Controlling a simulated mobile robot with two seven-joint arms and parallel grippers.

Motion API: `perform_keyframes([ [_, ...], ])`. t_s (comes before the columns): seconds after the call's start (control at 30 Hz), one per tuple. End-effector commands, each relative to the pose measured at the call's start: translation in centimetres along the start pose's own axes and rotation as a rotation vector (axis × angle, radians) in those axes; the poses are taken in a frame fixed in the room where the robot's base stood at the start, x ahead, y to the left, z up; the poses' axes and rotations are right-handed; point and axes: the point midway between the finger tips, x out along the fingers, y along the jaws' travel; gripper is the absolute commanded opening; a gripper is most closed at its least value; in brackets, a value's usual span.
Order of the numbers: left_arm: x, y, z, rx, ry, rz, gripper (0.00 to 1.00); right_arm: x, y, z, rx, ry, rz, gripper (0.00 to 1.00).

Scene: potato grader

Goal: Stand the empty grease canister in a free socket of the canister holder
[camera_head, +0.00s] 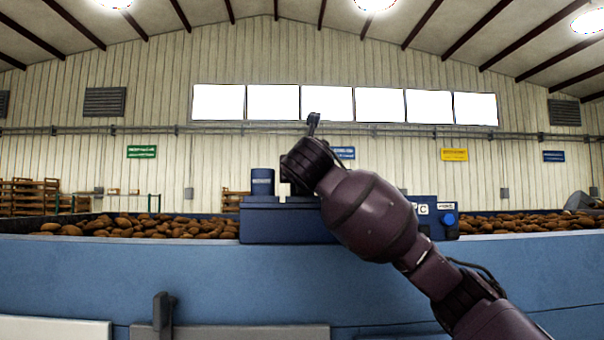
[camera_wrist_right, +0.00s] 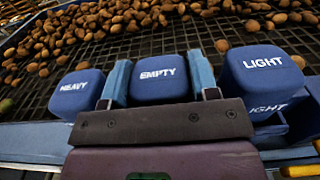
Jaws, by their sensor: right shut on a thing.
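The empty grease canister (camera_wrist_right: 162,82), a blue block marked EMPTY, is between the two blue fingers of my right gripper (camera_wrist_right: 160,68) in the right wrist view. The gripper is shut on it. A blue canister marked HEAVY (camera_wrist_right: 78,90) is to its left and a larger-looking one marked LIGHT (camera_wrist_right: 262,75) is to its right. In the head view, a blue canister (camera_head: 262,182) stands on the blue canister holder (camera_head: 275,222). My right wrist hides part of the holder. The empty canister's base is hidden, so I cannot tell whether it sits in a socket. My left gripper is not in view.
Potatoes (camera_head: 80,226) lie on the grader beyond the long blue side wall (camera_head: 200,275); a dark mesh (camera_wrist_right: 130,52) shows beneath them. A panel with a blue knob (camera_head: 449,219) is right of the holder. A dark upright handle (camera_head: 162,312) stands at lower left.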

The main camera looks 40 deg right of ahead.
Motion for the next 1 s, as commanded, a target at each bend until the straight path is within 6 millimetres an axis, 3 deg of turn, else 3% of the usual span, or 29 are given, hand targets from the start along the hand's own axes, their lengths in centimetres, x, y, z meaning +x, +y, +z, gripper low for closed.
perform_keyframes([
  [0.07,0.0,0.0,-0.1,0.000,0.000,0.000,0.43,0.0,0.0,-0.2,-0.002,0.000,0.000,0.30],
  [0.1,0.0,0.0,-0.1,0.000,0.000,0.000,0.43,0.0,0.0,-0.2,-0.001,0.000,0.000,0.61],
  [0.23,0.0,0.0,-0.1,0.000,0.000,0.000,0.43,0.0,0.0,-0.2,-0.001,0.001,0.000,0.80],
  [0.6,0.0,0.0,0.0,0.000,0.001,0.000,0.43,-0.1,0.0,0.1,0.001,0.000,0.001,0.80],
  [0.77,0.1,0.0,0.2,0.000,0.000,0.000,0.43,-2.2,0.0,0.1,-0.001,-0.003,0.001,0.80],
  [1.0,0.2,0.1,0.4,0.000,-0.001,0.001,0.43,-6.9,0.1,0.1,-0.001,-0.003,0.002,0.80],
])
